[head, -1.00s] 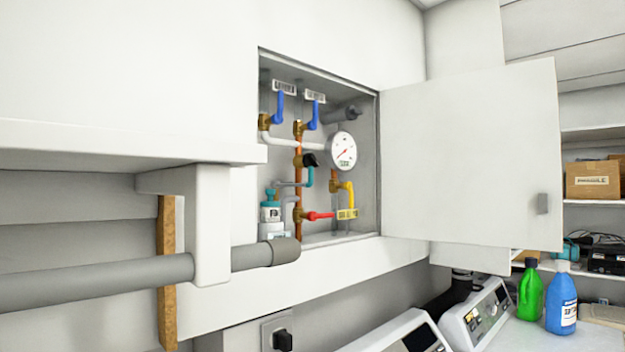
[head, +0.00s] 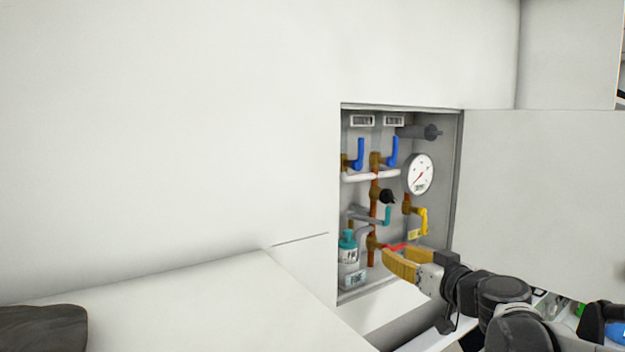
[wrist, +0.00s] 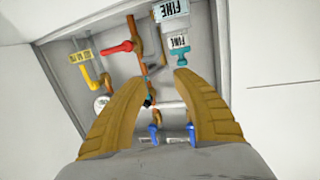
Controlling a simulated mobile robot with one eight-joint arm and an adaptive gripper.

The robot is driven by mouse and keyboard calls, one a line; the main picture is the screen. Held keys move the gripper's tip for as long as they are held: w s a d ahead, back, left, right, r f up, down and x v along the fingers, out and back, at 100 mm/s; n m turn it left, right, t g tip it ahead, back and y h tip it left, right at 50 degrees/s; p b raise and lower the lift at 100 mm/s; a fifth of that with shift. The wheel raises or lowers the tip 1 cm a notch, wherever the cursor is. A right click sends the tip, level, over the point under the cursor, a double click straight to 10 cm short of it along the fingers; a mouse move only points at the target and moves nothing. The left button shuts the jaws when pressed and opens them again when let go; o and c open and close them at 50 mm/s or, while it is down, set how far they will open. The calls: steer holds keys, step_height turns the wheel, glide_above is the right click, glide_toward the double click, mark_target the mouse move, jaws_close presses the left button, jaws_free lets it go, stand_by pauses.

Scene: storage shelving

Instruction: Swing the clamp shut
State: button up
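I cannot pick out a part that is clearly a clamp. An open wall cabinet (head: 459,165) holds pipes and valves. A red lever (head: 394,247) sits low; it also shows in the wrist view (wrist: 117,47). A yellow lever (head: 424,222), a teal lever (head: 387,216), a black knob (head: 387,196) and two upright blue levers (head: 360,155) sit around it. My gripper (head: 390,257) is at the cabinet's lower front, its tan fingers overlapping the red lever in the head view. In the wrist view my gripper (wrist: 160,78) is open, with pipes showing between its fingers and nothing held.
The cabinet door (head: 545,190) stands open to the right. A round gauge (head: 419,174) and a teal-capped bottle (head: 348,254) are inside the cabinet. A white ledge (head: 200,305) runs at lower left. Blank wall fills the upper left.

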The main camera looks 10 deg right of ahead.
steer(key=t+h+p, duration=0.1)
steer(key=t+p, duration=0.1)
glide_toward(389, 213)
steer(key=shift+m, duration=0.3)
steer(key=w, duration=0.3)
steer(key=w+p, duration=0.1)
steer(key=w, duration=0.3)
steer(key=w+a, duration=0.1)
steer(key=w, duration=0.2)
steer(key=shift+w+a+r+p, duration=0.1)
steer(key=shift+w+r+p, duration=0.1)
steer(key=shift+w+p, duration=0.15)
jaws_close()
